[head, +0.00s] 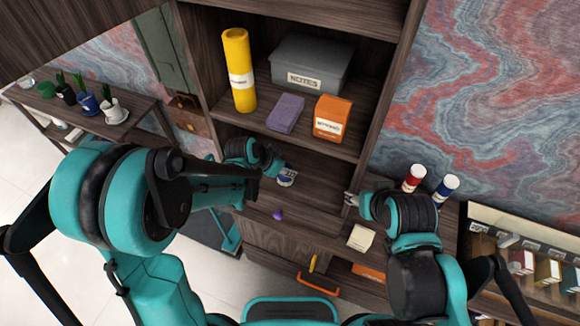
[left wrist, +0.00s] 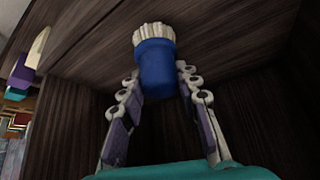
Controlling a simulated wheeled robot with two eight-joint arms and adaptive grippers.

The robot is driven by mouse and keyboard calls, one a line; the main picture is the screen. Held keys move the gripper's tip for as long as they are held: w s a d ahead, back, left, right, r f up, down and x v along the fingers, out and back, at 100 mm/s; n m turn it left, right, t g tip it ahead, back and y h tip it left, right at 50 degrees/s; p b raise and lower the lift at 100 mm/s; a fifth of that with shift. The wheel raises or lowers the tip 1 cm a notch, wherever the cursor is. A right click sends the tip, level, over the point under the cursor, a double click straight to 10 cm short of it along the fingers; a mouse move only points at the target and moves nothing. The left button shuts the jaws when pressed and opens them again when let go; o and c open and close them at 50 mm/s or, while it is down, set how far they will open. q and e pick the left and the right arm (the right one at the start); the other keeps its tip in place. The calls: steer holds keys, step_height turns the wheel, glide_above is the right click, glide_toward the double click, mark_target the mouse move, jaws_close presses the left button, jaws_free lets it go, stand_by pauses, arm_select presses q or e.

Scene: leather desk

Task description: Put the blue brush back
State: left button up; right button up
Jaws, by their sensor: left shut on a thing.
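The blue brush (left wrist: 156,68) has a blue body and pale bristles. In the left wrist view it sits between the two fingers of my left gripper (left wrist: 160,85), which is shut on it, with the bristles pointing away from the palm. In the head view my left gripper (head: 279,169) reaches into the open lower compartment (head: 316,194) of the dark wooden cabinet. A small blue and white piece shows at its tips. My right gripper (head: 350,199) is at the right side of this compartment, small and partly hidden by its arm; its opening is unclear.
The shelf above holds a yellow cylinder (head: 239,70), a grey notes box (head: 312,65), a purple block (head: 286,113) and an orange box (head: 332,118). A small purple thing (head: 278,214) lies below. Red (head: 413,178) and blue (head: 445,188) containers stand at right, near a cream pad (head: 361,238).

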arm_select(q)
steer(key=shift+w+d+f, duration=0.55)
steer(key=shift+w+d, duration=0.25)
steer(key=shift+w, duration=0.05)
steer(key=shift+f+b, duration=0.3)
steer(key=shift+r, duration=0.1)
steer(key=shift+f, duration=0.2)
steer(key=o, duration=1.2)
steer(key=shift+c, duration=0.2)
steer(key=shift+r, duration=0.15)
